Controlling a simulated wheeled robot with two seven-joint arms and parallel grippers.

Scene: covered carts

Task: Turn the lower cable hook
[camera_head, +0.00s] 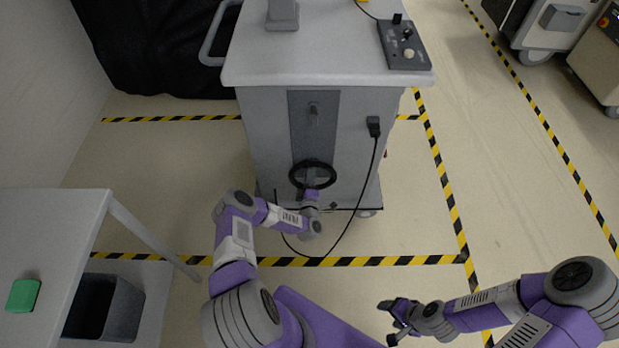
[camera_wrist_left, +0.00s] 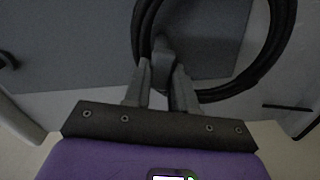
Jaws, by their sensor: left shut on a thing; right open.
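The cart (camera_head: 262,130) stands ahead with a dark panel (camera_head: 300,140) on its front. The lower cable hook (camera_wrist_left: 163,50) is a grey piece within a coil of black cable (camera_wrist_left: 278,50). The coil also hangs on the cart front in the head view (camera_head: 330,182). My left gripper (camera_head: 310,190) is at the bottom of the coil, and in the left wrist view its fingers (camera_wrist_left: 160,80) are shut on the hook. The upper hook (camera_head: 314,113) sits higher on the panel. My right gripper (camera_head: 391,322) is open and empty, low and away from the cart.
A black cable (camera_head: 366,200) runs from a plug (camera_head: 374,126) down to the floor near my left arm. A control box (camera_head: 403,45) lies on the cart top. A table (camera_head: 60,225) with a green block (camera_head: 23,295) stands left, above a dark bin (camera_head: 125,308).

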